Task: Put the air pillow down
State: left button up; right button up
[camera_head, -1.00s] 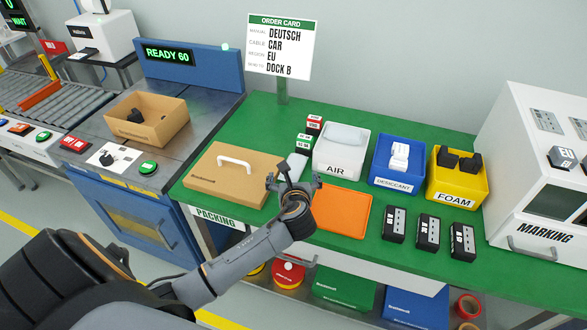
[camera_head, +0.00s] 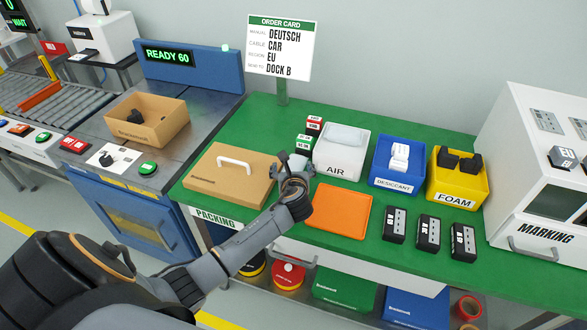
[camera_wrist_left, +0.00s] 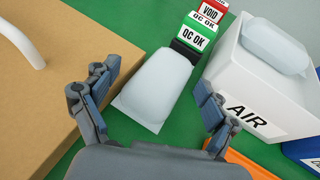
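A pale air pillow (camera_wrist_left: 156,88) lies on the green bench top, between the cardboard box and the AIR bin. My left gripper (camera_wrist_left: 157,95) is open, with one finger on each side of the pillow; a green gap shows between the pillow and the right-hand finger. In the head view my left gripper (camera_head: 297,165) covers most of this pillow. The white AIR bin (camera_head: 336,169) stands just right of the gripper, with another pillow (camera_head: 345,136) in it. It also shows in the wrist view (camera_wrist_left: 255,95). My right gripper is not in view.
A closed cardboard box (camera_head: 225,184) with a white handle lies left of the gripper. An orange mat (camera_head: 342,209) is in front of the AIR bin. Small QC OK and VOID blocks (camera_head: 310,133) stand behind the pillow. Blue (camera_head: 398,165) and yellow (camera_head: 457,181) bins stand farther right.

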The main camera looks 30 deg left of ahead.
pick_arm(q)
jog(key=c, duration=0.6)
jog(key=shift+c, duration=0.2)
jog(key=shift+r, duration=0.1)
